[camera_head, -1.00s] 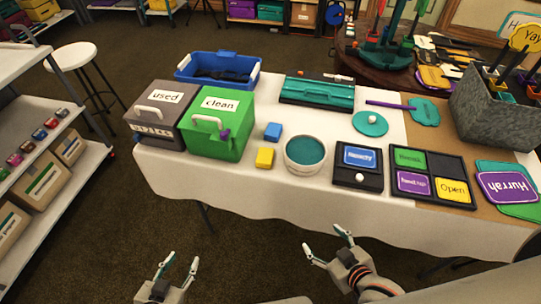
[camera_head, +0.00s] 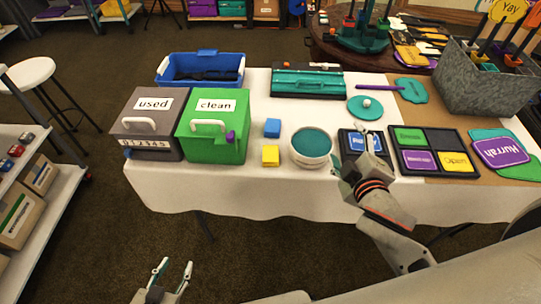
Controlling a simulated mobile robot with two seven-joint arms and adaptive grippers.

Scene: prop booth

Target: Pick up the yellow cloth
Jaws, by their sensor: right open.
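The yellow cloth (camera_head: 270,156) is a small folded square on the white tablecloth near the table's front edge. It lies just in front of a similar blue cloth (camera_head: 272,128) and left of a round white tub (camera_head: 312,160) with teal contents. My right gripper (camera_head: 356,151) is open over the black tray with the blue sign, to the right of the tub and well right of the yellow cloth. My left gripper (camera_head: 174,267) is open and empty, low in front of the table, apart from the cloth.
A green "clean" box (camera_head: 214,150) and a grey "used" box (camera_head: 134,150) stand left of the cloths. A blue bin (camera_head: 200,84) and a teal toolbox (camera_head: 307,93) are behind. A black sign tray (camera_head: 434,136) lies right. Bare tablecloth lies in front of the yellow cloth.

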